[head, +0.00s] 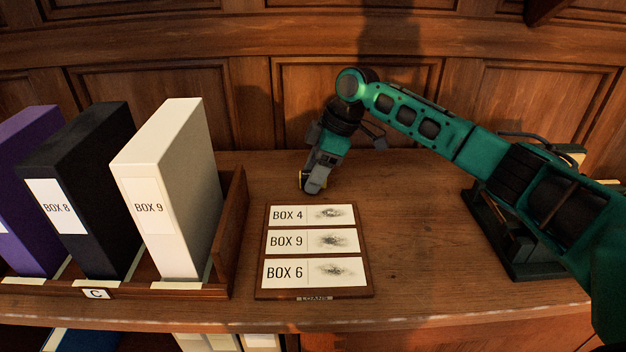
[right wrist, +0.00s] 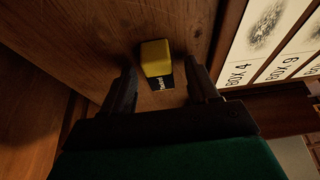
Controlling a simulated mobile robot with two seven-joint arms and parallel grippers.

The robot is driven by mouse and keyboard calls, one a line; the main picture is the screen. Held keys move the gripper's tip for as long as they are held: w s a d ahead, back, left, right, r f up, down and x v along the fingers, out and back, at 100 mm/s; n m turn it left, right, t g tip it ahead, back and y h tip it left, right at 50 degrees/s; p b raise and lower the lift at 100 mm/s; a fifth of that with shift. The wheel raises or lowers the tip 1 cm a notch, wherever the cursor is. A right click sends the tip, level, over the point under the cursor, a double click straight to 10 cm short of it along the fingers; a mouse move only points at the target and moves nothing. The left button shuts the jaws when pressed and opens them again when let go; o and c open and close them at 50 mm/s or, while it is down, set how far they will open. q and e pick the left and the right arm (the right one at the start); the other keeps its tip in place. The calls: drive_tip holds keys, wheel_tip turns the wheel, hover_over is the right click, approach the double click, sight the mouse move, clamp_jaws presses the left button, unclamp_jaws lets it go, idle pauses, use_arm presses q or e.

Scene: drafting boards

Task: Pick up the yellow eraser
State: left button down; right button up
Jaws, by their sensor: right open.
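The yellow eraser (right wrist: 156,58) lies on the wooden surface in the right wrist view, with a dark label at its near end. In the head view only a small yellow part (head: 302,180) shows beside the fingers; the rest is hidden behind my gripper. My right gripper (head: 311,190) points down at the surface, just behind the loans board. In the right wrist view its two fingers (right wrist: 163,84) are open, one on each side of the eraser's near end. I cannot tell whether they touch it. My left gripper is not in view.
The loans board (head: 370,289) with BOX 4, BOX 9 and BOX 6 cards lies in front of my gripper. A wooden rack (head: 238,240) with white, black and purple box files stands left. A dark stand (head: 497,243) is at right. The surface between is clear.

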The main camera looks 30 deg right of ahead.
clamp_jaws()
idle(0.4)
wheel_tip(320, 180, up, 20)
drive_tip(key=p, duration=0.2)
idle(0.4)
drive_tip(key=c, duration=0.7)
unclamp_jaws()
drive_tip(key=c, duration=0.3)
